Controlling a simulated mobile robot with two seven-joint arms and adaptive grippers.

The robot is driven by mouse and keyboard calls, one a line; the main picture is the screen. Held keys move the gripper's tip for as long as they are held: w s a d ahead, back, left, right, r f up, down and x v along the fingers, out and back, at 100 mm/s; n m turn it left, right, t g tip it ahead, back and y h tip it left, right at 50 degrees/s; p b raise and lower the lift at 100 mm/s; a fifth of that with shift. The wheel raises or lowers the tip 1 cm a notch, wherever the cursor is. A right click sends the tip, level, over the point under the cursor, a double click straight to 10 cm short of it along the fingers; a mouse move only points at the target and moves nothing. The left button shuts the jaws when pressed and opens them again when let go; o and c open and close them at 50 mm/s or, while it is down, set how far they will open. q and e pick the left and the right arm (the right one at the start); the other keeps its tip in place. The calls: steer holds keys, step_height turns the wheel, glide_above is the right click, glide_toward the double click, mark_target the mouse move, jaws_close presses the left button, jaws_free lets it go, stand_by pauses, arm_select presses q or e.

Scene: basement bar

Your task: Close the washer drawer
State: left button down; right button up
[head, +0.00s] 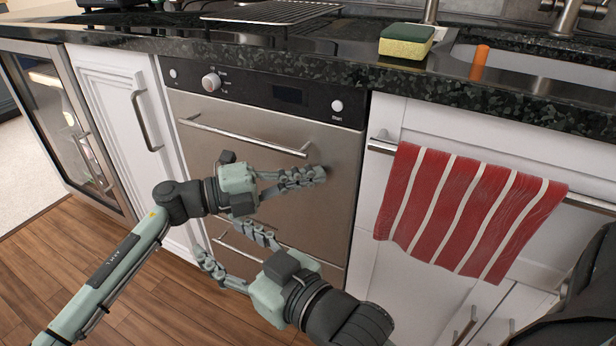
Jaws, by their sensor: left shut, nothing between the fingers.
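The washer (290,150) is a stainless steel appliance under the counter, with a dark control panel on top. Its large upper front has a long bar handle (245,135), and a second handle (238,250) shows lower down, partly hidden by my grippers. The upper front looks nearly flush with the cabinets; I cannot tell whether a small gap remains at the lower drawer. My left gripper (318,174) is shut and empty in front of the upper front, below its handle; contact is unclear. My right gripper (236,250) has its fingers spread in front of the lower part, with nothing between them.
A red-and-white striped towel (470,212) hangs on a rail to the right. A sponge (406,40), a wire rack (272,12) and a sink (540,66) are on the dark counter (330,60). A glass-door cooler (70,120) stands left. Wooden floor (160,300) is clear.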

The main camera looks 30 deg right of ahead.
arm_select(q)
steer(key=shift+d+f, duration=0.2)
steer(key=shift+f, duration=0.35)
steer(key=shift+a+f, duration=0.1)
steer(key=r+v, duration=0.1)
steer(key=v, duration=0.7)
arm_select(e)
step_height(320, 180, up, 2)
steer(key=shift+r+t, duration=0.25)
steer(key=shift+t, duration=0.05)
arm_select(q)
steer(key=shift+a+r, duration=0.15)
steer(key=shift+a, duration=0.05)
arm_select(e)
steer(key=shift+a, duration=0.1)
